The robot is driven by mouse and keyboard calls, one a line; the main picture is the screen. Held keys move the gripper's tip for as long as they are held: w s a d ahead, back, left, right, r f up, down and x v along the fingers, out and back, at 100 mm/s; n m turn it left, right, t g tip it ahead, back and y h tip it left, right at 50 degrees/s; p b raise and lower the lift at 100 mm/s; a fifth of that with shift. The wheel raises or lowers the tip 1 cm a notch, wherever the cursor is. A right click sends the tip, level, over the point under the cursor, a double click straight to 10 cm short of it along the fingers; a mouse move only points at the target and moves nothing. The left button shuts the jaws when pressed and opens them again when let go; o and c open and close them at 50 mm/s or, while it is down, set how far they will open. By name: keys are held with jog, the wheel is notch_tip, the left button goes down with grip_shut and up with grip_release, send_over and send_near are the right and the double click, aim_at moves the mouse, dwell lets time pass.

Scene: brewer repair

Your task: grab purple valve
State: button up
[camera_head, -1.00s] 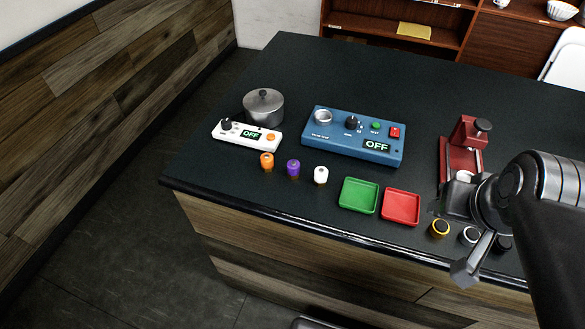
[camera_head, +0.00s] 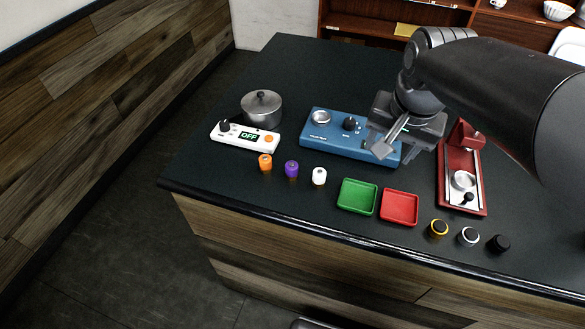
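The purple valve (camera_head: 291,169) stands upright on the dark counter, between an orange valve (camera_head: 265,163) on its left and a white valve (camera_head: 319,176) on its right. My gripper (camera_head: 382,150) is above the right part of the blue test box (camera_head: 340,147), to the right of the purple valve and apart from it. One finger shows clearly, pointing down and left; the other is hidden or hard to make out. I see nothing held. The gripper body hides the box's right-hand buttons and display.
A green tray (camera_head: 343,208) and a red tray (camera_head: 384,220) lie near the front edge. A white panel reading OFF (camera_head: 232,143) and a metal pot (camera_head: 262,121) stand at left. A red press (camera_head: 442,194) and several knobs (camera_head: 468,236) are at right. The back counter is clear.

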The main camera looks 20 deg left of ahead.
jog(key=w+a+f+g, duration=0.2)
jog(key=w+a, duration=0.1)
jog(key=a, duration=0.7)
jog(key=m+h, duration=0.1)
send_over(292, 165)
notch_tip(292, 165, down, 4)
jog(key=f, duration=0.1)
jog(key=shift+a+g, duration=0.4)
jog(key=shift+a, duration=0.05)
notch_tip(292, 165, down, 5)
jog(key=shift+s+r, duration=0.1)
jog(key=shift+d+f, duration=0.25)
jog(key=shift+f, duration=1.15)
jog(key=shift+d+f, duration=0.2)
jog(key=shift+f, duration=1.2)
jog(key=c, duration=1.1)
jog(key=shift+c, duration=0.2)
jog(key=shift+r, duration=0.1)
